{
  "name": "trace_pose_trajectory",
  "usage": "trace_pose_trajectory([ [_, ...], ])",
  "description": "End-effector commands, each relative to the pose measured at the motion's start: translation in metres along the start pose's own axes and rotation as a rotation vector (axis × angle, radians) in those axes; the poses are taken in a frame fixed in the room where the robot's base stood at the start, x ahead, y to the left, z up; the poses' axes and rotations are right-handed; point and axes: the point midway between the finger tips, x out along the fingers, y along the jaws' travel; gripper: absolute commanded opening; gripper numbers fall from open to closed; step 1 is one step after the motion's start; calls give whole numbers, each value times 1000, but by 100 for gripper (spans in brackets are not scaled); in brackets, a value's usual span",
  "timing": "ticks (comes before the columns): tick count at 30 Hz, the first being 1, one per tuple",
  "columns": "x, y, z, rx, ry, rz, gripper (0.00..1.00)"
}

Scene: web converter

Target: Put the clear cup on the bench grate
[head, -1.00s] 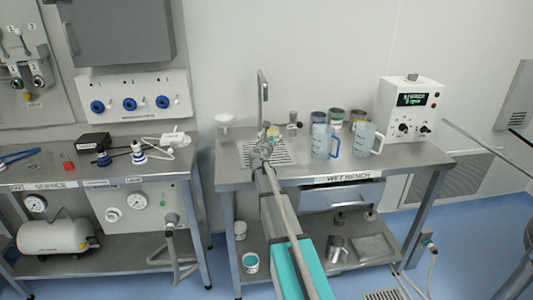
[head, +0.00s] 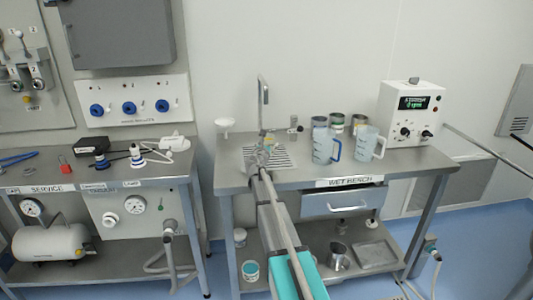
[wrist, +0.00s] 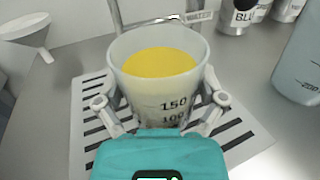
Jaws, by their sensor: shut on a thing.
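The clear cup (wrist: 155,85) has volume marks and holds a yellow liquid. It is upright between the fingers of my gripper (wrist: 160,103), which is shut on its sides. The bench grate (wrist: 88,140) is a pale plate with dark slots, and the cup is over it in the wrist view. I cannot tell whether the cup's base touches the grate. In the head view my gripper (head: 261,157) is at the left part of the grate (head: 287,159). The cup is mostly hidden there behind my gripper.
A tap (head: 263,95) stands behind the grate, and a white funnel (head: 224,125) is to its left. A white instrument box (head: 409,112) is at the bench's right end.

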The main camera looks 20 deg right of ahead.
Motion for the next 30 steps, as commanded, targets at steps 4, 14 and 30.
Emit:
trace_pose_trajectory([
  [4,3,2,-16,0,0,0,30],
  [14,3,2,-35,0,0,-1,30],
  [30,3,2,-38,0,0,-1,91],
])
